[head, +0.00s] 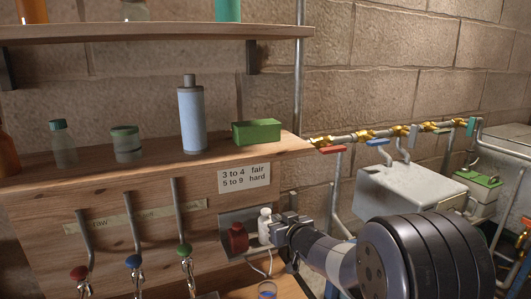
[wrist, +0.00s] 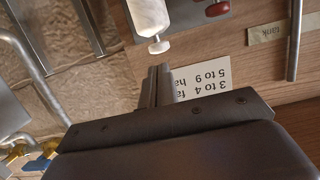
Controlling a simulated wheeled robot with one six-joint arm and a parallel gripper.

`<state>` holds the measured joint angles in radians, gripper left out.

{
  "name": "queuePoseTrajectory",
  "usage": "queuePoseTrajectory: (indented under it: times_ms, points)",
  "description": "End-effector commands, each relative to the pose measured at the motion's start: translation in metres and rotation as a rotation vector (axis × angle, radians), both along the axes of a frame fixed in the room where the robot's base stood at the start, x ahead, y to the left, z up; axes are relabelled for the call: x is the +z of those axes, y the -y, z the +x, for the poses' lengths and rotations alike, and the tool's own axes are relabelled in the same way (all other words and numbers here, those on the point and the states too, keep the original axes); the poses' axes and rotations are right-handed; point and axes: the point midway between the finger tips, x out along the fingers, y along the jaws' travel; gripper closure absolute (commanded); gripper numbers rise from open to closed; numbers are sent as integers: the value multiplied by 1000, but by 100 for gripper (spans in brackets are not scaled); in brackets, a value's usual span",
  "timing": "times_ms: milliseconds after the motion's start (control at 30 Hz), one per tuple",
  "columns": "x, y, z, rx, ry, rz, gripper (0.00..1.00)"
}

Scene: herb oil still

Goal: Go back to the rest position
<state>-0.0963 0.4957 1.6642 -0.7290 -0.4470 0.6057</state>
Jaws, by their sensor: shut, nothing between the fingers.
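My gripper (head: 277,226) is at the right end of the wooden cabinet, in front of the small metal niche, at the end of my dark arm. In the wrist view its two fingers (wrist: 158,84) are together with nothing between them. The white label with "3 to 4 fair, 5 to 9 hard" (head: 244,178) is on the cabinet front above the niche.
The cabinet top holds a blue-grey bottle (head: 192,120), a green box (head: 256,132) and jars. Three taps with red, blue and green knobs (head: 184,250) hang in front. Pipes with brass valves (head: 370,135) run along the right wall above a grey tank (head: 405,195). A small glass (head: 267,290) stands below.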

Motion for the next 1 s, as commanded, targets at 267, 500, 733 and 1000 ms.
queuePoseTrajectory:
  times_ms: [267,500,733,1000]
  points:
    - [36,-17,39,3,-7,-3,100]
    - [46,-19,44,-1,-8,-4,100]
    - [47,-16,38,-1,-10,-3,100]
    - [47,-16,37,-1,-9,-4,100]
